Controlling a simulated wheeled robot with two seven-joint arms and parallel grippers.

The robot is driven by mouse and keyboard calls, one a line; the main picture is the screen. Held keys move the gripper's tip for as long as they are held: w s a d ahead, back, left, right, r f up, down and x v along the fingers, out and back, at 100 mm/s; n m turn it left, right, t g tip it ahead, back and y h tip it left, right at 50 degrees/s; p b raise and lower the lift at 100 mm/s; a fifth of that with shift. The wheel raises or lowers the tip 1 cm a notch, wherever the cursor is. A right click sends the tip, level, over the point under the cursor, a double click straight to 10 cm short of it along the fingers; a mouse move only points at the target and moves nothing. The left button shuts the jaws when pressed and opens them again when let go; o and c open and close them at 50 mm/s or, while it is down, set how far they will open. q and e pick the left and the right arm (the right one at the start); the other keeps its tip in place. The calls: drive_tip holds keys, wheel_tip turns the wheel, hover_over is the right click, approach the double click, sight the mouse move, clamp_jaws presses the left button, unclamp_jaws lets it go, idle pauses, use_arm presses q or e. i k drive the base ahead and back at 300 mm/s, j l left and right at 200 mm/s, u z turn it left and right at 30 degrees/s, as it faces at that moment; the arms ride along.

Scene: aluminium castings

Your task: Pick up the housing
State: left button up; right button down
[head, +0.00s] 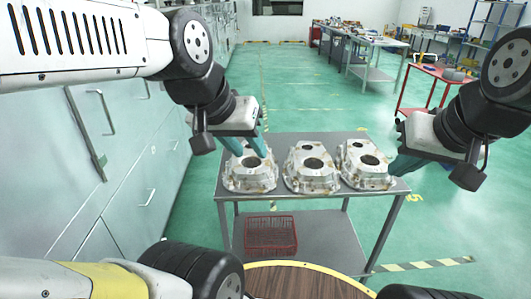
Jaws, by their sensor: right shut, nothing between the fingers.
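Three silver-grey cast housings stand in a row on a grey metal table (315,205): a left housing (250,180), a middle housing (312,170) and a right housing (366,166). Each has a round dark opening on top. My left gripper (247,150) points down over the back of the left housing, its two teal fingers apart. Whether the fingers touch that housing cannot be told. My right gripper (399,167) is shut and empty, its teal fingers close to the right side of the right housing, by the table's right edge.
A red wire basket (271,234) sits on the table's lower shelf. Grey cabinets (135,150) line the left side. A round wooden top (305,283) is at the front. Another workbench (360,45) and a red cart (435,75) stand further back. Green floor lies open behind the table.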

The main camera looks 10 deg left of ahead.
sight(248, 174)
drive_tip(key=i+j+u, duration=0.15)
drive_tip(key=u, duration=0.2)
drive_tip(key=i+j+u, duration=0.1)
drive_tip(key=u, duration=0.25)
drive_tip(key=i+u, duration=0.2)
drive_tip(key=u, duration=0.15)
